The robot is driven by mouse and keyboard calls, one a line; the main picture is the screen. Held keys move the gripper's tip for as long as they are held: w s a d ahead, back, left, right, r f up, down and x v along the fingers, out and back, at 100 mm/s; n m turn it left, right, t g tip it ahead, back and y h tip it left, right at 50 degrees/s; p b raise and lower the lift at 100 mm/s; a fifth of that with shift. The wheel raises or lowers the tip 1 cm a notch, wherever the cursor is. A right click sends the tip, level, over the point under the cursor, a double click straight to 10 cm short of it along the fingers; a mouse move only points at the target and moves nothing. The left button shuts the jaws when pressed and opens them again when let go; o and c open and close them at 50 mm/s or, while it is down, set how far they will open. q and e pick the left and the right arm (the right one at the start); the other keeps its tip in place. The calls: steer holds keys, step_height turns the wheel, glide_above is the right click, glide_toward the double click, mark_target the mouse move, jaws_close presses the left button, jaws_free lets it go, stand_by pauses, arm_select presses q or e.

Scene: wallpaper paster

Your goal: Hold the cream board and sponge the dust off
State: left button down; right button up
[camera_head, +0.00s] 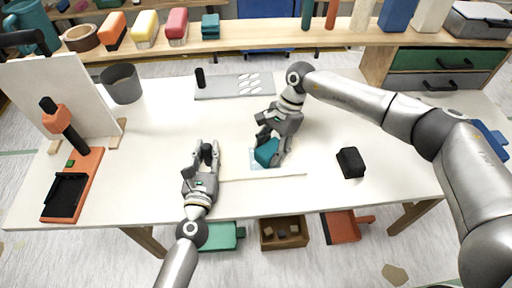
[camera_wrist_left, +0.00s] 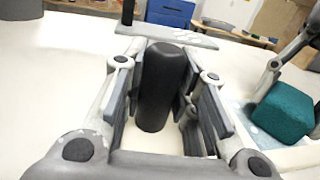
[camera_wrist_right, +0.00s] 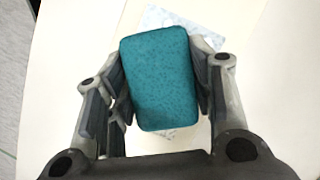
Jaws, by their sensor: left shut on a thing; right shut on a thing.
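The cream board (camera_head: 236,166) lies flat on the white table, its front edge a thin tan line. A black upright knob (camera_wrist_left: 160,85) stands at its left end. My left gripper (camera_head: 207,150) is shut around this knob. My right gripper (camera_head: 268,142) is shut on a teal sponge (camera_wrist_right: 160,78), which also shows in the head view (camera_head: 266,152). The sponge is low over a pale blue speckled dust patch (camera_wrist_right: 158,18) on the board and hides its middle. I cannot tell whether the sponge touches the patch.
A grey plate with a black knob (camera_head: 235,87) and white ovals lies behind. A black block (camera_head: 350,162) sits at right. A grey cup (camera_head: 121,83), a white upright panel (camera_head: 62,100) and an orange stand (camera_head: 84,180) are at left. Shelves with blocks line the back.

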mark_target(245, 162)
arm_select(q)
steer(key=shift+s+f, duration=0.1)
steer(key=shift+f, duration=0.2)
arm_select(e)
steer(key=d, duration=0.6)
steer(key=shift+d, duration=0.3)
steer(key=a, duration=1.2)
steer(key=shift+s+a, duration=0.15)
steer(key=shift+a, duration=0.25)
step_height(245, 162, up, 8)
steer(key=shift+d, duration=0.25)
steer(key=o, duration=0.5)
steer(key=shift+c, duration=0.2)
steer(key=c, duration=0.4)
arm_select(q)
steer(key=c, duration=1.1)
jaws_free()
steer(key=shift+r, duration=0.2)
arm_select(e)
steer(key=shift+o, duration=0.2)
